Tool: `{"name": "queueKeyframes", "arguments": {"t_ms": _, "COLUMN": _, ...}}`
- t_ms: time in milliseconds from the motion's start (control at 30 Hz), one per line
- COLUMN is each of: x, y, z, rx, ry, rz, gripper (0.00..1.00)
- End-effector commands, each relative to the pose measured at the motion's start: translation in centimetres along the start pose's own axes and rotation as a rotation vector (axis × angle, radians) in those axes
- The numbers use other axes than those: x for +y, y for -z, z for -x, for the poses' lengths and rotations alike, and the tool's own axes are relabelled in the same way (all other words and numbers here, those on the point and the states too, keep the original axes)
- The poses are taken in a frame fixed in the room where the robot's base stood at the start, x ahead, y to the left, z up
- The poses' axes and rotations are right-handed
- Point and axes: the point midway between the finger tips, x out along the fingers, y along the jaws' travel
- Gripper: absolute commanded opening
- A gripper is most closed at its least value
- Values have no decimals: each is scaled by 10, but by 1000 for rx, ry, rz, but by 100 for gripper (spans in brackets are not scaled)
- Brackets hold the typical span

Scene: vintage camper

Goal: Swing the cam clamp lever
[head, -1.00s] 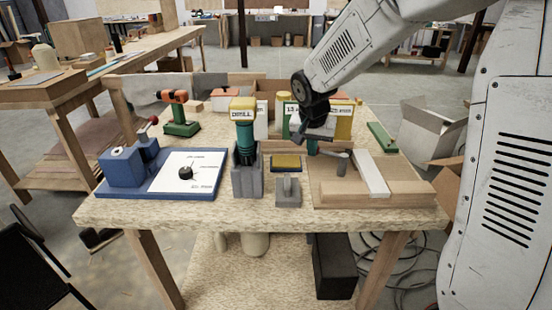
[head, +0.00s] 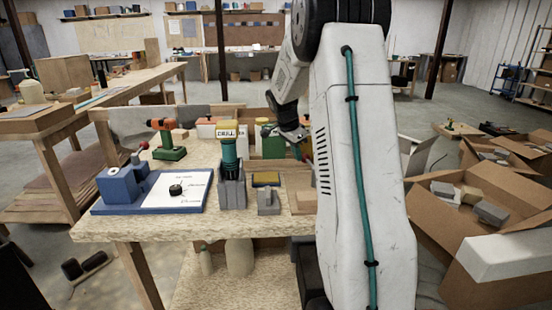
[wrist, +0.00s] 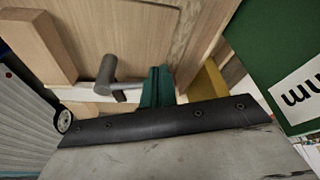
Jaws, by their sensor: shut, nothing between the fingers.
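In the head view my gripper (head: 296,138) is over the back right part of the workbench (head: 150,228). There my arm hides the lever and most of the board.
A green panel (wrist: 275,45) is close on the wrist view's right. Open cartons (head: 500,220) are at right.

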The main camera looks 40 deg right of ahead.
Motion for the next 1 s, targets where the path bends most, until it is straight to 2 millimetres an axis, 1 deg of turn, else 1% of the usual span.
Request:
{"name": "queueKeyframes", "arguments": {"t_ms": 33, "x": 0, "y": 6, "z": -2, "rx": 0, "ry": -8, "rz": -24, "gripper": 0}}
{"name": "queueKeyframes", "arguments": {"t_ms": 100, "x": 0, "y": 11, "z": -4, "rx": 0, "ry": -7, "rz": -23, "gripper": 0}}
{"name": "queueKeyframes", "arguments": {"t_ms": 333, "x": 0, "y": 20, "z": -6, "rx": 0, "ry": -7, "rz": -23, "gripper": 0}}
{"name": "queueKeyframes", "arguments": {"t_ms": 1000, "x": 0, "y": 19, "z": -5, "rx": 0, "ry": -6, "rz": -21, "gripper": 0}}
